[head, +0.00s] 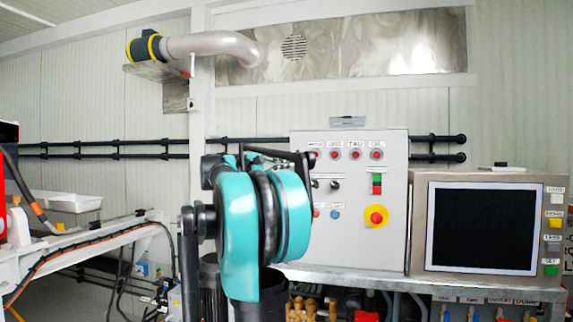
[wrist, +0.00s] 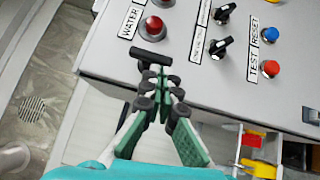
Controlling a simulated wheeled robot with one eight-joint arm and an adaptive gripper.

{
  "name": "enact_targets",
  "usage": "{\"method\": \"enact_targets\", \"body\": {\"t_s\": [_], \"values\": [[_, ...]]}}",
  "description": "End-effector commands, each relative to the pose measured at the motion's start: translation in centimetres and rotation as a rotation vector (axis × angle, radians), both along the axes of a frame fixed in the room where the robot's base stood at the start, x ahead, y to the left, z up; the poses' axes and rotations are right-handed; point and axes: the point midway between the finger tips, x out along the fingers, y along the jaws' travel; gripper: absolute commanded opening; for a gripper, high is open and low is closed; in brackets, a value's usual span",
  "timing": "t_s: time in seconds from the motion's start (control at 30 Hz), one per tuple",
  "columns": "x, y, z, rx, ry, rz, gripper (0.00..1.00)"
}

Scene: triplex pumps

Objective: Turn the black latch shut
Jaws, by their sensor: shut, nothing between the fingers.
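A black latch (wrist: 150,54) shows in the wrist view as a short bar at the edge of the grey control box (wrist: 215,85), near the red light labelled WATER. My gripper (wrist: 154,84) is shut and empty, its dark fingertips together just below the bar. The tips overlap the latch's lower part in the picture, so I cannot tell whether they touch it. A second black latch (wrist: 311,116) sits farther right along the same box edge. In the head view my teal arm hides most of the gripper and the left edge of the control box (head: 390,235).
A red button (wrist: 155,27) and black knobs (wrist: 221,46) are close by on the box face. A monitor (head: 485,228) stands to the right of the box. Black pipes (head: 110,150) run along the wall behind. A white beam (head: 85,243) is at the left.

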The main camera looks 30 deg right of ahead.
Motion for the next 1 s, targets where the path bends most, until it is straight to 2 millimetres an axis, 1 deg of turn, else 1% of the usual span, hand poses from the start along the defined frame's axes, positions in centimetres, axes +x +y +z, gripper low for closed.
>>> {"method": "enact_targets", "body": {"t_s": [0.57,0.77,1.0], "values": [[-0.2,-0.2,-0.5,-0.093,0.11,0.0,0.0],[-0.5,-0.4,-1.0,-0.176,0.206,-0.001,0.0],[-1.1,-0.9,-1.5,-0.313,0.368,-0.003,0.0]]}}
